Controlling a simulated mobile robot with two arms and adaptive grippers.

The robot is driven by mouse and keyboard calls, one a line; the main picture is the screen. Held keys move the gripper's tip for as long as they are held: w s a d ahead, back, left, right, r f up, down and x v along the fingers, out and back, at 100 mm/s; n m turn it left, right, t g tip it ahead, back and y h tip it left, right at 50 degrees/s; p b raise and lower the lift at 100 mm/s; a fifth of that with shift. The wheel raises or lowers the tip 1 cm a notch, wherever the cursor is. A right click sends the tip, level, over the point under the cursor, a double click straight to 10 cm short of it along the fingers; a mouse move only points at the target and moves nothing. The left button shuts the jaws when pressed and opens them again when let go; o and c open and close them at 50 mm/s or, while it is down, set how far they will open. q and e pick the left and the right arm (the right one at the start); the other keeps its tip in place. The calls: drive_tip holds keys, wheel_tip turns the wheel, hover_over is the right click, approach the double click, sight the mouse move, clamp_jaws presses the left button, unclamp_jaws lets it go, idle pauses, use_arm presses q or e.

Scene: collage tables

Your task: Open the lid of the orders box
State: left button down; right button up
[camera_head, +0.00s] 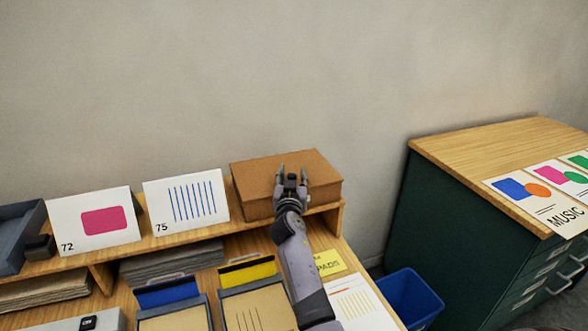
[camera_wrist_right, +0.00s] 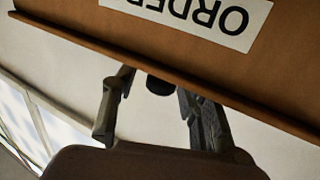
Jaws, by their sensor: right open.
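The orders box (camera_head: 250,171) is a brown cardboard box at the right end of the raised wooden shelf. Its lid looks closed and flat. In the right wrist view the box (camera_wrist_right: 60,18) fills the upper part, with a white label reading "ORDER" upside down and cut off by the frame edge. My right gripper (camera_head: 291,176) is open and empty, overlapping the front of the box in the head view. In the wrist view its two fingers (camera_wrist_right: 155,84) stand apart near the box's long edge; contact cannot be told. My left gripper is not in view.
Cards numbered 72 (camera_head: 75,222) and 75 (camera_head: 186,202) stand left of the box on the shelf (camera_head: 150,244). Blue (camera_head: 167,291) and yellow (camera_head: 248,272) clipped boards lie below. A blue bin (camera_head: 411,297) and a green cabinet (camera_head: 440,220) are to the right.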

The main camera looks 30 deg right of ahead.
drive_tip(key=shift+s+a+r, duration=0.1)
drive_tip(key=shift+a+r, duration=0.05)
drive_tip(key=shift+r, duration=0.05)
drive_tip(key=shift+c, duration=0.2)
clamp_jaws()
idle(0.6)
